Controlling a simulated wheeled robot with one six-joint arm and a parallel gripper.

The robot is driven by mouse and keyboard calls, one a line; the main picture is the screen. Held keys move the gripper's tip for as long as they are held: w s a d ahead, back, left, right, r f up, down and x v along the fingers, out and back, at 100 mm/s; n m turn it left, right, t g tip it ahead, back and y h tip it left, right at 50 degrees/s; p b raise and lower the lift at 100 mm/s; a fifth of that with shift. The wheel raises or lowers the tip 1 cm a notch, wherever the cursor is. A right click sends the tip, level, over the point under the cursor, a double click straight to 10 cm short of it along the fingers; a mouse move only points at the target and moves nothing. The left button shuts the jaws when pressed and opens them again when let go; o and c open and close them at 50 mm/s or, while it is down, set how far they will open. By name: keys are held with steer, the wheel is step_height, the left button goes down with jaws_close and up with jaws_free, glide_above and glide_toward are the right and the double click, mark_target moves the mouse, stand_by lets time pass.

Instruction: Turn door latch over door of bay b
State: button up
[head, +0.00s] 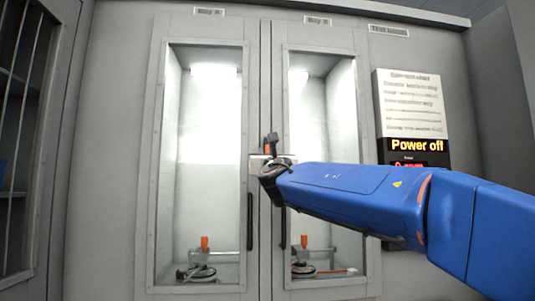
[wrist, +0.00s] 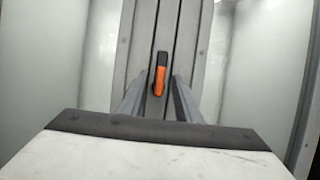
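The door latch (wrist: 160,75), black on top with an orange lower part, stands upright on the strip between the two doors in the wrist view. It also shows in the head view (head: 270,144), just above my gripper. The bay B door (head: 363,165) is the right glazed door and looks shut. My gripper (head: 263,162) is at the strip between the doors, largely hidden by my arm. In the wrist view my gripper (wrist: 160,98) is open, its two fingers spread to either side of the latch's lower end. I cannot tell whether they touch it.
The bay A door (head: 157,165) is to the left and looks shut. Black handles (head: 250,222) and (head: 283,228) hang below the gripper. Fixtures with orange levers stand inside both bays. A panel (head: 416,145) reading "Power off" is at right, and a barred cabinet (head: 25,130) at left.

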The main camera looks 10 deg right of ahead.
steer(key=shift+w+r, duration=0.2)
steer(key=shift+w, duration=0.35)
jaws_close()
